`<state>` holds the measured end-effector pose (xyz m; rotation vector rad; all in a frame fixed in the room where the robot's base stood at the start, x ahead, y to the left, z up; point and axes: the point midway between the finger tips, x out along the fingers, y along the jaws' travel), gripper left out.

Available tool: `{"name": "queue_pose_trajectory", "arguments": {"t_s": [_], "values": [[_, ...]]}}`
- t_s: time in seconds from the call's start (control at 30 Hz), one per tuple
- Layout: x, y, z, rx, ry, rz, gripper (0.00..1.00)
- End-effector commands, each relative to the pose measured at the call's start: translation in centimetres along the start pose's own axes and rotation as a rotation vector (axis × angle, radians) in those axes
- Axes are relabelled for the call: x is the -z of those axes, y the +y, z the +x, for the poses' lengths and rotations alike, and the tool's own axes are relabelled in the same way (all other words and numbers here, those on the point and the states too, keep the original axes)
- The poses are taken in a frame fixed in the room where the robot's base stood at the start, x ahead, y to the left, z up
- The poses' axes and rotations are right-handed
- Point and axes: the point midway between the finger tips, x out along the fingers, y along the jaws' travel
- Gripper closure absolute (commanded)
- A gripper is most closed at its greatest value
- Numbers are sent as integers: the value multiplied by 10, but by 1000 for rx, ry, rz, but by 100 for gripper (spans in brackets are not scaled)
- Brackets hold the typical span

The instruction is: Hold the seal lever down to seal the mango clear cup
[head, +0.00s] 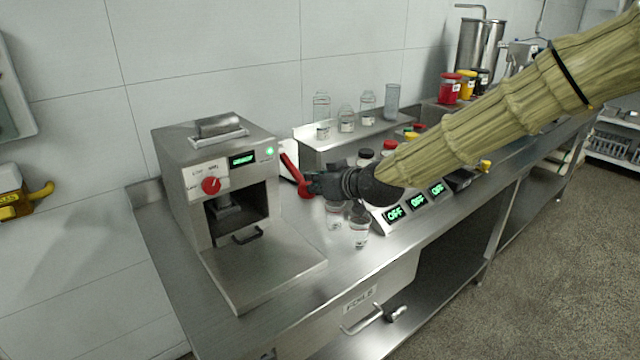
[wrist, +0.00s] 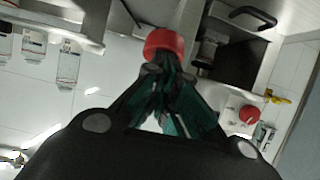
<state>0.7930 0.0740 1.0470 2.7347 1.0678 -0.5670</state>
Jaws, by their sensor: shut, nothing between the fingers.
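The sealing machine (head: 230,200) is a steel box at the left of the counter, with a red knob, a small green-lit display and a green light. Its red seal lever (head: 294,174) slants on its right side. The red lever end (wrist: 164,43) also shows in the wrist view, right at my fingertips. My gripper (head: 312,184) is shut with nothing between its fingers, at the lever; whether it touches is hard to tell. Inside the machine's opening (head: 236,218) I see no clear mango cup. Clear cups (head: 359,232) stand on the counter below my gripper.
Several panels reading OFF (head: 417,202) sit right of the cups. A raised shelf (head: 350,136) behind holds clear bottles. The counter's front strip is clear. My arm crosses from the upper right.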

Motion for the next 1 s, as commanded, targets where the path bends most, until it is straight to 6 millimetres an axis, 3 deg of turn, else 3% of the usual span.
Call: {"name": "queue_pose_trajectory", "arguments": {"t_s": [1.0], "values": [[-10, -2, 3, 4, -14, 2, 100]]}}
